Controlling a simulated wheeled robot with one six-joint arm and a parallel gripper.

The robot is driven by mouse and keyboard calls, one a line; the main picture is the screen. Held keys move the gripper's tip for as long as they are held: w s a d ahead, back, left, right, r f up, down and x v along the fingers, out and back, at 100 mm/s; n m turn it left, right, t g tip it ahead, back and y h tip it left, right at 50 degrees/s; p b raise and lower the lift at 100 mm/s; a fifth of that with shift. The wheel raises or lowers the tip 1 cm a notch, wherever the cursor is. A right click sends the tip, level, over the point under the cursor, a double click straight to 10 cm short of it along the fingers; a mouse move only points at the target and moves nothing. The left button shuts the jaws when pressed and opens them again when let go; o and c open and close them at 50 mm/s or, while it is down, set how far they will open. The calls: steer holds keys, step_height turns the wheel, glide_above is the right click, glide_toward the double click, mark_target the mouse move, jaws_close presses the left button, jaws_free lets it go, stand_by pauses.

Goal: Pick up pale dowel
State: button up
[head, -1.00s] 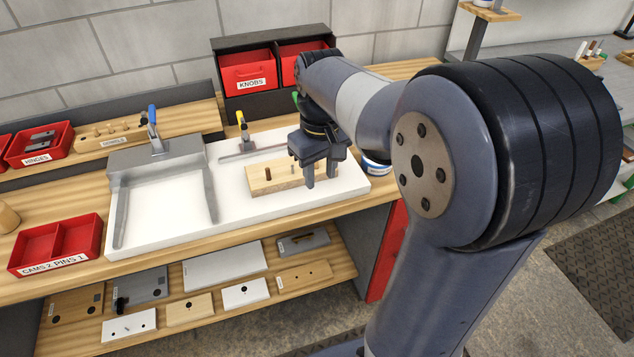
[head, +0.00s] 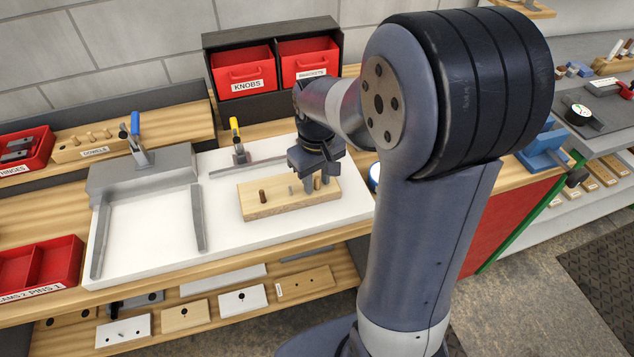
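A wooden block (head: 275,206) lies on the white board at the middle of the bench. A dark brown dowel (head: 262,196) and a small grey pin (head: 291,190) stand in it.
A grey clamp frame (head: 145,185) is fixed on the white board (head: 225,240) left of the block. A yellow-handled clamp (head: 238,145) stands behind. A rack labelled for dowels (head: 95,146) sits at back left. Red bins (head: 243,70) stand behind the bench.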

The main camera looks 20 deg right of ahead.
jaws_close()
stand_by(0.3)
